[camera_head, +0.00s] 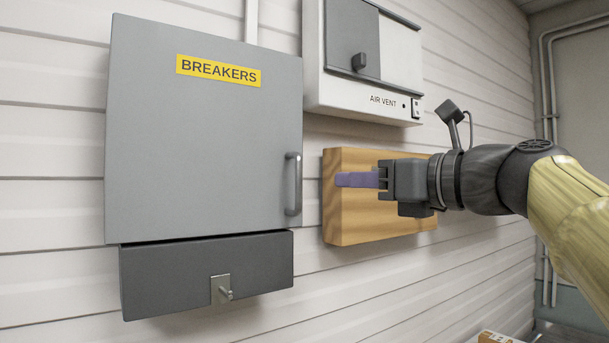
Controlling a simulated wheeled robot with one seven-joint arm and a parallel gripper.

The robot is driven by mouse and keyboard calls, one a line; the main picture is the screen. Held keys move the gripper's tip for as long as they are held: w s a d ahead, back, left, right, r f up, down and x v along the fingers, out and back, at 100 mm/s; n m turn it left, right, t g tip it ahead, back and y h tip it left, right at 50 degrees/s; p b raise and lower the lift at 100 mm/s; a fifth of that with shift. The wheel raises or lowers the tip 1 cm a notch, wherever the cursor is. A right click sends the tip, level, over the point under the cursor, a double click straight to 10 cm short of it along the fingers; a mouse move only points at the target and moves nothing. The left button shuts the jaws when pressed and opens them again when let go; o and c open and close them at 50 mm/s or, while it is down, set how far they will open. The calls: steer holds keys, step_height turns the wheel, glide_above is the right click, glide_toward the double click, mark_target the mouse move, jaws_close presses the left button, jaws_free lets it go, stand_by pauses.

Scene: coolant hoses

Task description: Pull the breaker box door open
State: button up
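The grey breaker box door (190,140) with a yellow BREAKERS label (218,71) is at the left, on the wall. It looks shut. Its vertical grey bar handle (293,184) is near the door's right edge. My gripper (345,179) comes in from the right with its purple fingers pointing left. In the picture its tips are a little right of the handle and apart from it. The fingers overlap in this view, so the gap between them is hidden. I see nothing held in them.
A wooden block (350,225) is on the wall behind my gripper. A white air vent unit (395,60) is above it. A dark box (180,280) with a small metal latch (221,290) is under the breaker box. Pipes (549,150) run at the far right.

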steer(key=p+x, duration=0.3)
steer(key=x, duration=0.8)
steer(key=shift+a, duration=0.1)
steer(key=shift+w, duration=0.1)
jaws_close()
